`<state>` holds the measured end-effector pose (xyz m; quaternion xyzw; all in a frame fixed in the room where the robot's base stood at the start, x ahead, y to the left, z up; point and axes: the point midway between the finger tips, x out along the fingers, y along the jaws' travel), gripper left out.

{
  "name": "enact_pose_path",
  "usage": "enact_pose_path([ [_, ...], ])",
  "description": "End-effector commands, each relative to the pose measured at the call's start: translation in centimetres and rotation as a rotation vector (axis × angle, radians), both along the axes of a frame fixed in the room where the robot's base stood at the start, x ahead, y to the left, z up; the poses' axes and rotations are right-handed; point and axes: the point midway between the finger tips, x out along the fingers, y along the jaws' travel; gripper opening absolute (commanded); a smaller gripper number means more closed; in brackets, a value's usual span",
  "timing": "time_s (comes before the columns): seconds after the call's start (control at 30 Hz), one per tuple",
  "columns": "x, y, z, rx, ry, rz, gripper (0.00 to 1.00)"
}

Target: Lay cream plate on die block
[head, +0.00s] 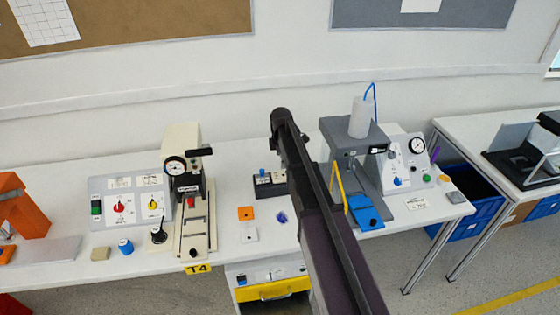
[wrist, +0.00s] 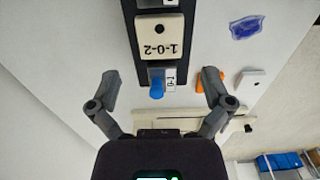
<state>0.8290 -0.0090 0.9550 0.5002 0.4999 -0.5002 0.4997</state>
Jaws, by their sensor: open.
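A small pale cream plate (head: 249,234) with a hole lies flat on the white bench, just in front of an orange plate (head: 246,213). In the wrist view the pale plate (wrist: 250,81) lies to the right of the orange one (wrist: 207,80). My gripper (wrist: 160,89) is open and empty, its fingers spread on either side of a blue knob on a dark switch box (wrist: 130,50), which has a cream face marked 1-0-2. The gripper is not visible in the head view, where my arm crosses the middle. I cannot identify the die block with certainty.
A cream press (head: 182,150) with a railed base stands left; a grey press (head: 350,147) with a blue front part (head: 365,211) stands right. A purple cloth-like item (wrist: 246,27) lies near the switch box. The bench around the pale plate is mostly clear.

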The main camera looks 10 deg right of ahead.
Motion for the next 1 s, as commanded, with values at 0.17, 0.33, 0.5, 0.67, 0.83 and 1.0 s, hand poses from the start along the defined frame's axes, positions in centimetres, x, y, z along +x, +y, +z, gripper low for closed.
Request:
enact_pose_path([
  [0.17,0.0,0.0,2.0,0.000,0.000,0.000,1.00],
  [0.33,0.0,0.0,3.3,0.000,0.000,0.000,1.00],
  [0.5,0.0,0.0,4.4,0.000,0.000,0.000,1.00],
  [0.67,0.0,0.0,5.0,0.000,0.000,0.001,1.00],
  [0.83,0.0,0.0,5.2,0.000,0.000,0.001,1.00],
  [1.0,0.0,0.1,5.2,0.000,0.000,0.001,1.00],
])
